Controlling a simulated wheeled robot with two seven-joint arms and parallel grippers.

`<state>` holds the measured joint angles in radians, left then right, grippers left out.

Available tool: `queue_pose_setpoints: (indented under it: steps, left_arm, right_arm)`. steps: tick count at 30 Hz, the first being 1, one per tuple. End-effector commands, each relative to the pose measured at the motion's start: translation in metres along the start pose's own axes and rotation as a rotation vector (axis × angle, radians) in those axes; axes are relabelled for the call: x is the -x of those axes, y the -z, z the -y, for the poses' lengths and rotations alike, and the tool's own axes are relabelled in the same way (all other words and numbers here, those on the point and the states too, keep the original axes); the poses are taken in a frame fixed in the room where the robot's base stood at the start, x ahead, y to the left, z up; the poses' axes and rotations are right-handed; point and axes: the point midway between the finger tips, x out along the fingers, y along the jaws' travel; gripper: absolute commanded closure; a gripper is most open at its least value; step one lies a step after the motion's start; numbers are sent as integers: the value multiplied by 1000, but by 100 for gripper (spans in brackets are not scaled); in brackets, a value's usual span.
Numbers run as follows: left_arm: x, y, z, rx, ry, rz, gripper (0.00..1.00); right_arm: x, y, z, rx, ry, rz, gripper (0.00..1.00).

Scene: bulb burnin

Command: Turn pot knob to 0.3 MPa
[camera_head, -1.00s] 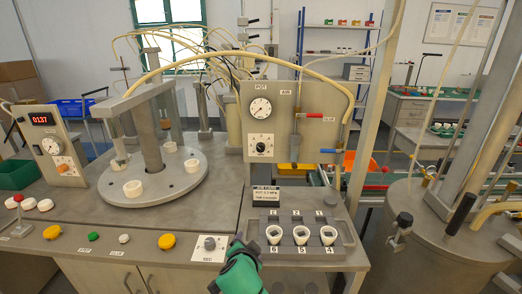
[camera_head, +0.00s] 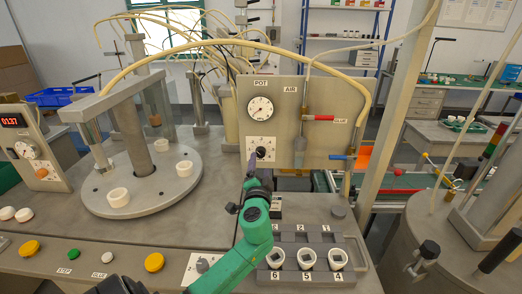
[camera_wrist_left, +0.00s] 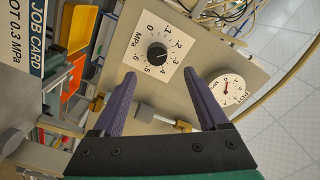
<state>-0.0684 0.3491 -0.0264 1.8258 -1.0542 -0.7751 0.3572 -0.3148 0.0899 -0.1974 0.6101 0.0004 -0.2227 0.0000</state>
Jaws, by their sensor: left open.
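The pot knob (camera_head: 261,153) is a round black knob on a white scale plate, low on the grey upright panel. In the left wrist view the knob (camera_wrist_left: 157,53) shows ahead of the fingers, with numbers around it and "MPa" beside it. Its exact setting is too small to read surely. In the head view the gripper (camera_head: 250,168) is just below the knob. My right gripper is out of view.
A red-handled air valve (camera_head: 318,118) and a blue-handled valve (camera_head: 342,157) are right of the knob. A job card (camera_wrist_left: 22,45) reads "POT 0.3 MPa". A tray (camera_head: 290,237) with white cups stands below. A round turntable (camera_head: 140,200) is left.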

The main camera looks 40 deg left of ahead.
Motion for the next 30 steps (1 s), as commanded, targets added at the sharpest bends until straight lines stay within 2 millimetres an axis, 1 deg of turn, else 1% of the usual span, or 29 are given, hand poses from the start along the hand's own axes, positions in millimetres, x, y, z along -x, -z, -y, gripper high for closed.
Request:
queue_pose_setpoints:
  steps: [1,3,6,9,13,19,20,21,23,24,25,30]
  left_arm:
    - [-15,2,4,-3,2,1,24]
    - [-33,2,4,-2,2,1,24]
    - [-55,1,2,-1,2,1,24]
    - [-69,1,1,-1,0,0,24]
    - [-76,0,0,1,-1,0,24]
    - [-76,0,0,1,-1,1,24]
    - [-76,0,0,1,-1,1,35]
    - [-76,0,0,1,-1,1,50]
    - [-75,0,-1,1,-1,1,73]
    - [-75,0,-1,1,-1,1,89]
    - [-75,0,-1,1,-2,1,100]
    - [-75,0,-1,-3,-2,1,100]
  right_arm:
    - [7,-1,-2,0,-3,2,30]
    - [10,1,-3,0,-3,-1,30]
    - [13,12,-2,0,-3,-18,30]
    - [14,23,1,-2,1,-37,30]
    - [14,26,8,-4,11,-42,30]
    - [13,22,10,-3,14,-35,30]
    - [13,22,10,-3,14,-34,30]
    - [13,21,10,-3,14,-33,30]
    - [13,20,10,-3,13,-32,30]
    - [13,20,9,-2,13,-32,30]
    - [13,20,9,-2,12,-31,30]
    - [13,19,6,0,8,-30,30]
